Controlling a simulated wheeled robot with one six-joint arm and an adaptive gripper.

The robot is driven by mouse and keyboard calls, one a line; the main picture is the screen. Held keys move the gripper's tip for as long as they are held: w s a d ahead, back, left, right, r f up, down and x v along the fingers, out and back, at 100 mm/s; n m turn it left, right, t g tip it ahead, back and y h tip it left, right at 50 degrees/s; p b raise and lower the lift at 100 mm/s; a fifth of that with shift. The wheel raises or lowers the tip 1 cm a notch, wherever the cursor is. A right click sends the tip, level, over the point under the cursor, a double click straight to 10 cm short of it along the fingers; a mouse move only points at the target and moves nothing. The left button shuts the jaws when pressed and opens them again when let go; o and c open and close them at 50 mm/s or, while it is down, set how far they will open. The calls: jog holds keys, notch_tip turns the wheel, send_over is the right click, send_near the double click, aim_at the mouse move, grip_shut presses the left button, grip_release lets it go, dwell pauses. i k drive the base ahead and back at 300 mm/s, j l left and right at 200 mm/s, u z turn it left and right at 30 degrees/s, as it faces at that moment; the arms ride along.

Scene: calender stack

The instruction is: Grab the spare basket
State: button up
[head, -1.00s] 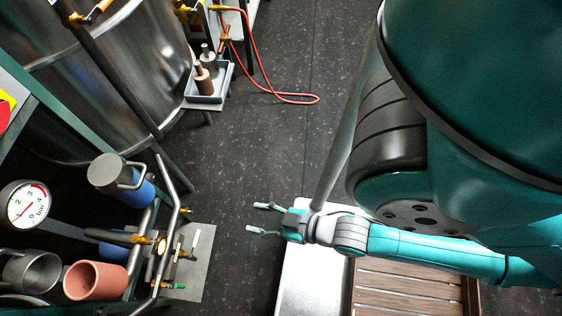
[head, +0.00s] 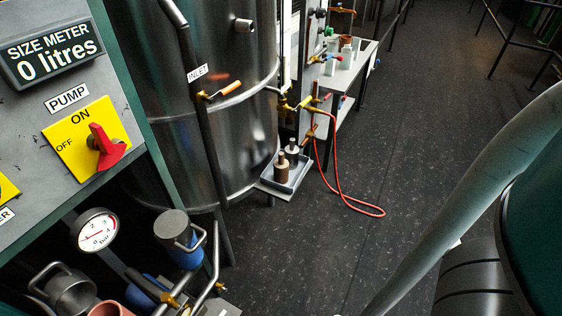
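My gripper is out of view; part of my own teal and grey body fills the right edge. I cannot tell for sure which thing is the spare basket. A grey metal cup with a loop handle (head: 72,292) stands at the lower left. A grey metal cylinder with a bent handle (head: 173,225) sits by a blue body to its right. A pink pot (head: 110,309) is cut off by the bottom edge.
A pressure gauge (head: 98,230) and a pump switch panel (head: 87,138) are on the left. A steel tank (head: 185,130) stands behind. A small tray (head: 266,183) holds two cylinders. A red hose (head: 343,205) lies on the floor. The dark floor (head: 400,150) is mostly clear.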

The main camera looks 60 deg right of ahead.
aim_at(292, 152)
jog(key=i+j+z, duration=0.1)
jog(key=i+z, duration=0.25)
jog(key=i+j+z, duration=0.2)
jog(key=z, duration=0.2)
jog(key=i+j+z, duration=0.35)
jog(key=k+l, duration=0.05)
jog(key=k, duration=0.05)
